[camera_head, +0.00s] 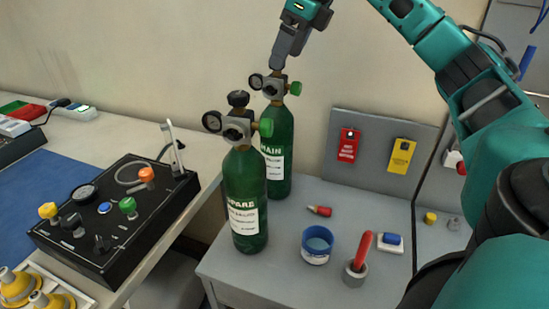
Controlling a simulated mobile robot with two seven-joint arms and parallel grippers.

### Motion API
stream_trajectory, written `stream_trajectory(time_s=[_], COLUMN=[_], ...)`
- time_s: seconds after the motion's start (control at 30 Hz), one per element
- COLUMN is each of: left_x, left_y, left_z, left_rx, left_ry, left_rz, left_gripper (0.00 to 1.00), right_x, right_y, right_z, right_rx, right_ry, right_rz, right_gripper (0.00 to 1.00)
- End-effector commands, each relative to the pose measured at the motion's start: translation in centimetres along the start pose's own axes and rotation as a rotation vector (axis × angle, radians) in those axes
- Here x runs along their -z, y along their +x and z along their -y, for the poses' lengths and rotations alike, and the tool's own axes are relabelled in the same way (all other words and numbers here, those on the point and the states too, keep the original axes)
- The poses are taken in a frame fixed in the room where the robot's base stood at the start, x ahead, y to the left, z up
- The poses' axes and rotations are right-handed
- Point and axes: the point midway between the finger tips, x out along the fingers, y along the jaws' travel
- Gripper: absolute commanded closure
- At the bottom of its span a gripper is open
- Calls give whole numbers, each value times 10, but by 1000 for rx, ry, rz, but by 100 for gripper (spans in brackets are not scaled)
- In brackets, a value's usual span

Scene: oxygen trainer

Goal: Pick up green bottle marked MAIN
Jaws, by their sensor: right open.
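The green bottle marked MAIN (282,142) stands upright on the grey side table, with a gauge and regulator on top. Its label is partly hidden by the green bottle marked SPARE (245,190), which stands upright in front of it and to the left. My right gripper (279,66) comes down from above, with its fingers at the top of the MAIN bottle's regulator. It is open; I cannot tell whether it touches the regulator. My left gripper is not in view.
A blue-rimmed cup (317,245), a grey holder with a red handle (356,268) and a small red-tipped item (319,211) are on the side table (285,270). A black control box (118,215) sits at left. A panel with red and yellow tags (375,155) stands behind.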

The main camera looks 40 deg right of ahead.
Motion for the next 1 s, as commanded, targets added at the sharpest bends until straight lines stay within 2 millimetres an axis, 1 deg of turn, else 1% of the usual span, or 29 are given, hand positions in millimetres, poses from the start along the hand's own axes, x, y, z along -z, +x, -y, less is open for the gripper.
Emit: stream_trajectory(time_s=[0.03,0.1,0.33,0.5,0.6,0.7,0.9,1.0], left_x=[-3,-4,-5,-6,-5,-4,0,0], left_y=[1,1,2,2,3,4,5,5], left_z=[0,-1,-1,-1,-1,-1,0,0], left_rx=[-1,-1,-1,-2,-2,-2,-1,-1], left_ry=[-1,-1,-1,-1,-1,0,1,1], left_rz=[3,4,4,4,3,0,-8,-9], left_gripper=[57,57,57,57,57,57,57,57], right_x=[1,1,1,3,2,2,2,2], right_y=[10,20,37,63,74,80,80,80], right_z=[0,0,0,0,0,0,0,0], right_rx=[-1,0,0,-1,-1,0,0,0], right_ry=[0,0,0,-1,-1,-1,-1,-1], right_rz=[-3,-2,-1,-3,0,0,1,1], right_gripper=[15,15,15,15,15,15,15,24])
